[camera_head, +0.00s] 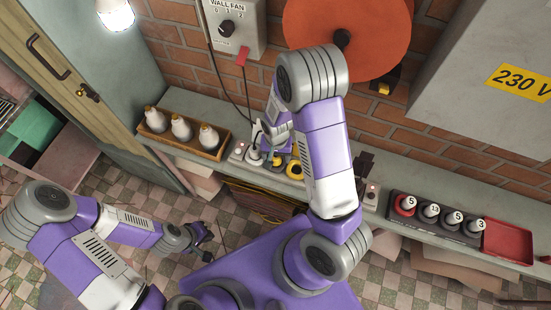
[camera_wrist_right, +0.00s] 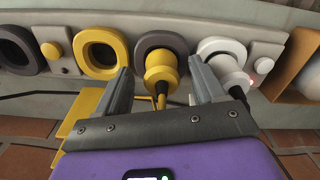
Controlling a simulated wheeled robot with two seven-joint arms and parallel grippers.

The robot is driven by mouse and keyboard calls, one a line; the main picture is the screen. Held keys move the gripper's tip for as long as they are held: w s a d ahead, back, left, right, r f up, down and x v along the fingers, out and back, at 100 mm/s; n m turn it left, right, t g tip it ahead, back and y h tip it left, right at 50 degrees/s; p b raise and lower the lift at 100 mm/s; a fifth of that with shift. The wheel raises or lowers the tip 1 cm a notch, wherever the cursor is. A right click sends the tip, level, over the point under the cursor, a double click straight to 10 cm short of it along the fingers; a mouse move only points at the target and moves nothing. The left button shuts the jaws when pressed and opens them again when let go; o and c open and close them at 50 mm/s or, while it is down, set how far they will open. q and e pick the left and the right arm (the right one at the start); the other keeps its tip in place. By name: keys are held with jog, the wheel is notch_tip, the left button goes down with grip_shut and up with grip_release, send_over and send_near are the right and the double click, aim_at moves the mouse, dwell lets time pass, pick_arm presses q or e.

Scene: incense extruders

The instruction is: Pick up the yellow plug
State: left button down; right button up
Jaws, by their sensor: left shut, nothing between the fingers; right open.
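In the head view the yellow plug (camera_head: 278,161) is small and partly hidden by my right arm. My left gripper (camera_head: 197,239) is shut and empty, low over the tiled floor and away from the plug.
A white plug (camera_wrist_right: 224,64) sits close beside my right finger. An empty yellow-ringed socket (camera_wrist_right: 103,54) is on the other side. A wooden tray of bottles (camera_head: 181,132) stands left on the shelf; numbered plugs (camera_head: 431,211) and a red tray (camera_head: 508,243) stand right.

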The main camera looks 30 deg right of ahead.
jog(key=shift+f, duration=0.8)
jog(key=shift+c, duration=0.5)
jog(key=shift+w, duration=0.1)
jog(key=c, duration=1)
jog(key=shift+r, duration=0.1)
jog(key=shift+c, duration=0.2)
